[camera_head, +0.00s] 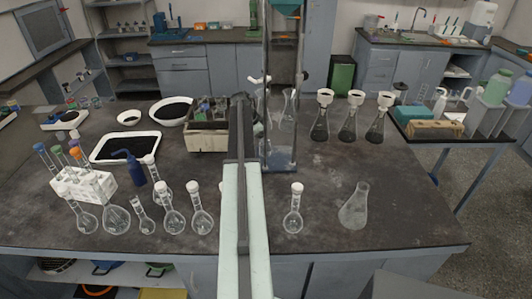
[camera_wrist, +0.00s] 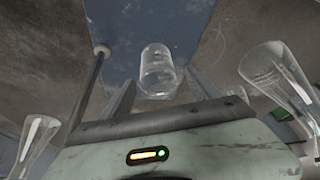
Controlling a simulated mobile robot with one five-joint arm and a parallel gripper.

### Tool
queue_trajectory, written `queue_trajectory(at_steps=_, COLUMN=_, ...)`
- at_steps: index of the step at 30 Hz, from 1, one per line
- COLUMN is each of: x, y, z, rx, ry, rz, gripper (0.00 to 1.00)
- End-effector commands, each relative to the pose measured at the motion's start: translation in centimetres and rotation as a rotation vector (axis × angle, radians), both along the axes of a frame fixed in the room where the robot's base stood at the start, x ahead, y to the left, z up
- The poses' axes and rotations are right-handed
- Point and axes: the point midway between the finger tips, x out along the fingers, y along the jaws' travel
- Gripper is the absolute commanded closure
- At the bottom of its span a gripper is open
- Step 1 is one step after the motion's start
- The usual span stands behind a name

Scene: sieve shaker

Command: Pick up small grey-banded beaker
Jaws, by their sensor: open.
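A small clear glass beaker (camera_wrist: 158,70) shows in the wrist view, ahead of my gripper and in line with the gap between its fingers. I cannot make out a grey band on it. My gripper (camera_wrist: 163,92) is open, with one dark finger on each side of the gap. The frames do not show clearly whether the fingers touch the beaker. In the head view my arm runs up the middle and hides the gripper, and I cannot pick out the beaker there.
A tall clear-sided frame (camera_head: 281,160) stands just right of my arm. A box of items (camera_head: 208,142) is close on the left. Conical flasks (camera_head: 354,208) and several volumetric flasks (camera_head: 173,222) stand along the front. In the wrist view, glassware (camera_wrist: 279,75) flanks the gripper, and a rod (camera_wrist: 86,88) stands left.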

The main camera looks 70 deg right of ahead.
Motion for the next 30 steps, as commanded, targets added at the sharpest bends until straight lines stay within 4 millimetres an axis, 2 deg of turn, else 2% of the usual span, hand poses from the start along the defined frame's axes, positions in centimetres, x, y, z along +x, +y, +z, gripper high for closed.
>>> queue_trajectory(at_steps=1, x=-0.3, y=-0.2, z=-1.3, rx=0.000, ry=0.000, rz=-0.001, gripper=0.30)
queue_trajectory(at_steps=6, x=-1.2, y=-0.9, z=-4.1, rx=-0.001, ry=-0.001, rz=-0.002, gripper=0.30)
queue_trajectory(at_steps=9, x=-1.4, y=-1.1, z=-4.6, rx=0.000, ry=0.000, rz=-0.001, gripper=0.30)
queue_trajectory(at_steps=14, x=-1.4, y=-1.1, z=-4.2, rx=0.000, ry=0.000, rz=-0.001, gripper=0.30)
queue_trajectory(at_steps=15, x=-1.5, y=-1.1, z=-4.2, rx=0.000, ry=0.000, rz=-0.001, gripper=0.32)
queue_trajectory(at_steps=22, x=-1.5, y=-1.1, z=-4.2, rx=0.000, ry=0.000, rz=-0.001, gripper=0.96)
queue_trajectory(at_steps=30, x=-1.5, y=-1.2, z=-4.0, rx=0.000, ry=0.000, rz=-0.002, gripper=0.95)
